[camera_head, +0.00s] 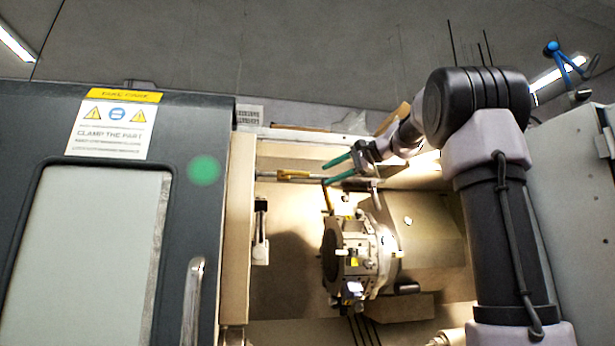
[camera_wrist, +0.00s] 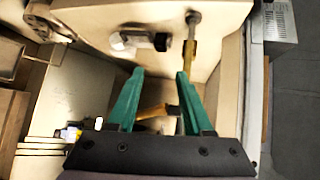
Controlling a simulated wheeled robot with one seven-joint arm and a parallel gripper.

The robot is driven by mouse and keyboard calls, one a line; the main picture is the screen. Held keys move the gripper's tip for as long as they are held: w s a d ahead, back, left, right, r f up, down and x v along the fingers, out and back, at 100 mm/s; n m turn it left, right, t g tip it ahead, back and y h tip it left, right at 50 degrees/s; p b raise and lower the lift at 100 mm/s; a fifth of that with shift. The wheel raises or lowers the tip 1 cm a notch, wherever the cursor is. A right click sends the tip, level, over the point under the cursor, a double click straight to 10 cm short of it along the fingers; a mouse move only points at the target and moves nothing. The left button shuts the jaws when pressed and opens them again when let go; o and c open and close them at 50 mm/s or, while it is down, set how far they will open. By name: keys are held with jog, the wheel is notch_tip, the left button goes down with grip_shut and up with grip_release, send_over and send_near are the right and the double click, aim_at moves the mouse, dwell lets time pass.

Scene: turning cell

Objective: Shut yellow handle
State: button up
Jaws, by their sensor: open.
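A yellow handle (camera_head: 293,174) lies along a thin horizontal pipe on the machine's back wall; it also shows in the wrist view (camera_wrist: 189,58), beside the tip of the right green finger. A second, amber lever (camera_head: 328,198) points down, across the pipe's line. In the wrist view this lever (camera_wrist: 153,112) lies beyond the gap between the fingers, its right end partly hidden by the right finger. I cannot tell whether the two pieces are joined. My gripper (camera_head: 323,176) is open and empty at the pipe's right part; its spread fingers also show in the wrist view (camera_wrist: 160,72).
A round tool turret (camera_head: 350,255) stands below my gripper inside the machine. A dark door with a window and a warning sign (camera_head: 108,129) is at the left. A pale fitting (camera_head: 261,235) sits on the left inner wall. The space between turret and left wall is clear.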

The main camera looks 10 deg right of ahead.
aim_at(306, 173)
jog(key=w+d+r+y, duration=0.1)
jog(key=w+d+r, duration=0.1)
jog(key=w+r, duration=0.2)
jog(key=x, duration=1)
jog(key=shift+a, duration=0.35)
jog(key=shift+r, duration=0.1)
grip_shut()
dwell(0.7)
